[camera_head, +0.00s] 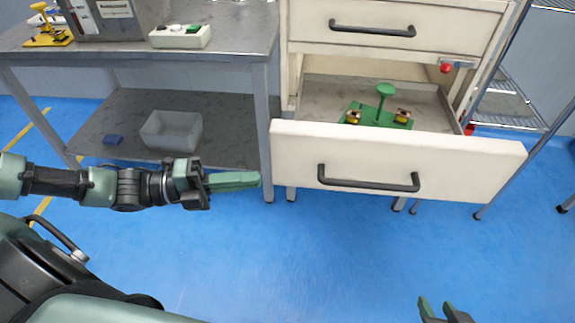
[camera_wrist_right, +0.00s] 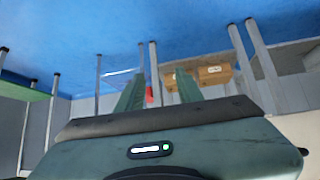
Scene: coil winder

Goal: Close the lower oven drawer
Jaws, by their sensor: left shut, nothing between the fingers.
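The lower oven drawer (camera_head: 290,157) is pulled out, its cream front facing me with a dark bar handle (camera_head: 368,180). A green fixture (camera_head: 384,103) with brass-coloured parts sits inside it. The upper drawer (camera_head: 440,25) above it has a similar handle and looks shut. My left gripper (camera_head: 258,179) is shut and empty, just left of the lower drawer's front. My right gripper (camera_head: 440,307) is at the bottom edge of the head view, well in front of the drawer. Its fingers are apart with nothing seen between them in the right wrist view (camera_wrist_right: 158,88).
A wire rack (camera_head: 510,105) stands at the right. The blue floor (camera_head: 270,250) before the drawer is clear.

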